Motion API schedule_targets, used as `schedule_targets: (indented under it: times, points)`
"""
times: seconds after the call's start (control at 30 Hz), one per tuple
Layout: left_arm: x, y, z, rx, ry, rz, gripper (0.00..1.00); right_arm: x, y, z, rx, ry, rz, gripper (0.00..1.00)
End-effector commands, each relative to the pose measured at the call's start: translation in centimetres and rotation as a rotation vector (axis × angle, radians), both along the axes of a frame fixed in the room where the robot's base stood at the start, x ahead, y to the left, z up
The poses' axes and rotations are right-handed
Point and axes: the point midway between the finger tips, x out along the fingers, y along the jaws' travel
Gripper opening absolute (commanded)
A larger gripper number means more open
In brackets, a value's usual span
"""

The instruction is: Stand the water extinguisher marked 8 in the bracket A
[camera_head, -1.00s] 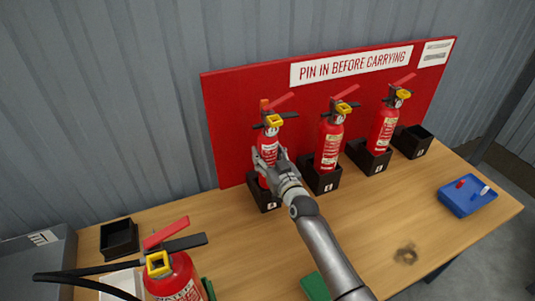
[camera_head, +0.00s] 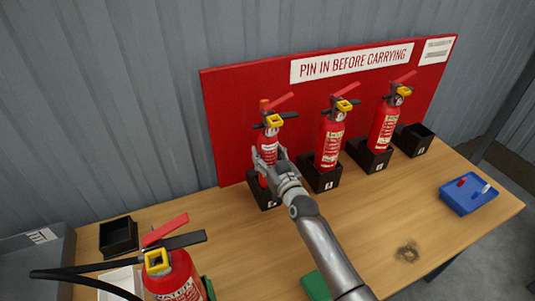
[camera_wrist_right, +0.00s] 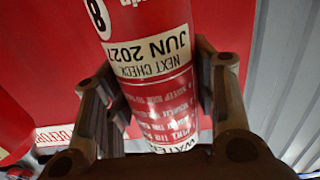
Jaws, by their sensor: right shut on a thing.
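The water extinguisher marked 8 (camera_head: 268,144) is red with a yellow piece and a black and red handle. It stands upright at the leftmost occupied black bracket (camera_head: 267,201) against the red board. That bracket's small white label is too small to read surely. My right gripper (camera_head: 267,163) is shut around the cylinder's body. In the right wrist view, the extinguisher (camera_wrist_right: 150,60) shows an 8, "NEXT CHECK JUN 2027" and part of "WATER", between the two fingers. Its base is partly hidden by the gripper and bracket. My left gripper is not in view.
Two other extinguishers (camera_head: 330,140) (camera_head: 384,126) stand in brackets to the right. Empty black brackets sit at the far right (camera_head: 414,139) and left (camera_head: 119,237). A larger extinguisher (camera_head: 175,278) stands front left.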

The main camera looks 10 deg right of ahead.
Motion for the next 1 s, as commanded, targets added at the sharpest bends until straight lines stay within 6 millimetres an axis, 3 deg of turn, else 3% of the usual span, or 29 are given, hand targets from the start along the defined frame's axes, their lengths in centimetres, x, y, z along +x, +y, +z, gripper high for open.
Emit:
schedule_targets:
  times: [1.0]
  points:
    - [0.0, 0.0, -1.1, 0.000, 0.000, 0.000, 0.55, 0.1, 0.0, -0.7, 0.003, -0.014, -0.002, 0.04]
